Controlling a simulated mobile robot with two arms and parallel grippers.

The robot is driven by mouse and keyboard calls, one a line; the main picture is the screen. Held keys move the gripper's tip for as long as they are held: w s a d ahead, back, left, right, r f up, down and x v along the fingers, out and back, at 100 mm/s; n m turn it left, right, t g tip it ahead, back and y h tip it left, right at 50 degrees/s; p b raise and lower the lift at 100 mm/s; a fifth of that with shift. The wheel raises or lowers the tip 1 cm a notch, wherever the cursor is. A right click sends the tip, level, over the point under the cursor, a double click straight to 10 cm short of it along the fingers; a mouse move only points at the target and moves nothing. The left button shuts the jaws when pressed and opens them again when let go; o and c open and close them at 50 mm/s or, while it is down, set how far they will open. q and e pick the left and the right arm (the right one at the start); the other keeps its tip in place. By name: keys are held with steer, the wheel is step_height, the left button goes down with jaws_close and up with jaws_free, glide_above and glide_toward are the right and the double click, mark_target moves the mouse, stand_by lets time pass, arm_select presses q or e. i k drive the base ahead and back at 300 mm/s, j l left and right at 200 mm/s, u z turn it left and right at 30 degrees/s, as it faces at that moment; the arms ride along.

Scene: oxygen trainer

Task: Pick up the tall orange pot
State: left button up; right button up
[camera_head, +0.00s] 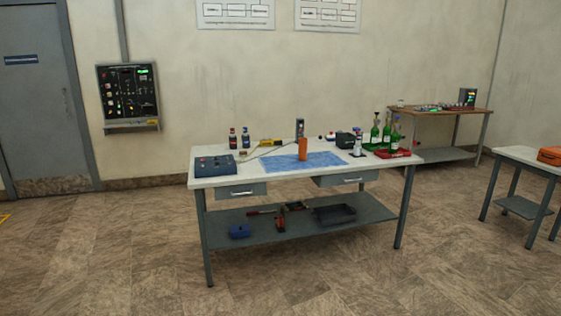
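The tall orange pot (303,149) is a narrow orange cylinder. It stands upright on a blue mat (325,159) on the white-topped workbench (220,173) in the middle of the view. A dark canister (299,127) stands just behind it. Neither of my grippers shows in the head view, and nothing is seen touching the pot. The bench is some way off across the floor.
The bench also holds a blue-grey device (214,165), two dark bottles (239,139) and several green bottles (386,132). A side table (540,159) with an orange case (551,155) is at right. The floor (150,250) before the bench is clear.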

mark_target(303, 141)
steer(key=i, duration=1.3)
steer(key=i+l+u, duration=0.1)
steer(key=i, duration=1.15)
steer(key=i+l, duration=0.15)
steer(key=i, duration=1.15)
steer(key=i+u, duration=0.25)
steer(key=i+l, duration=0.05)
steer(key=i, duration=0.05)
